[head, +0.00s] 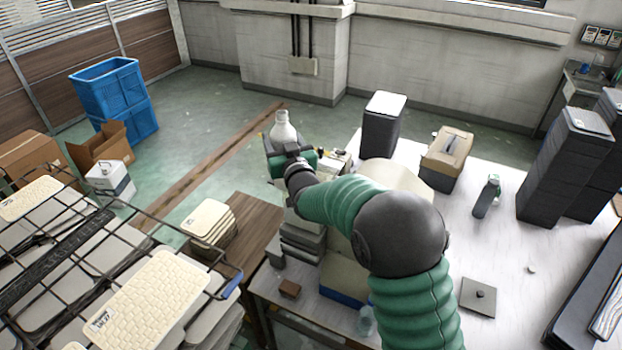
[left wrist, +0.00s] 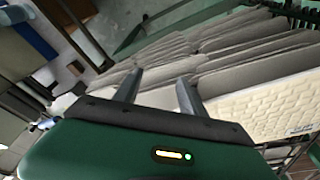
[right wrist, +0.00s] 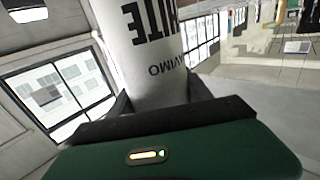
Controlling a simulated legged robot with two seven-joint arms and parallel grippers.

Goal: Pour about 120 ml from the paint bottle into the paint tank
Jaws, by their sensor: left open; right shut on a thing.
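The paint bottle (head: 283,132) is white with a narrow top. It looks about upright in the head view, and its dark lettering fills the middle of the right wrist view (right wrist: 153,45). My right gripper (head: 288,152) is shut around it, with one finger on each side (right wrist: 158,100). A pale beige body (head: 397,174) behind my right arm may be the paint tank; the arm hides much of it, so I cannot tell. My left gripper (left wrist: 160,88) is open and empty, facing stacked pale panels; it is outside the head view.
A wire rack with textured panels (head: 150,297) stands at the lower left. The white table (head: 515,265) bears a dark bin (head: 383,124), a tan box (head: 447,153), a grey bottle (head: 487,197) and tall dark stacks (head: 563,165). Blue crates (head: 112,90) stand on the floor.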

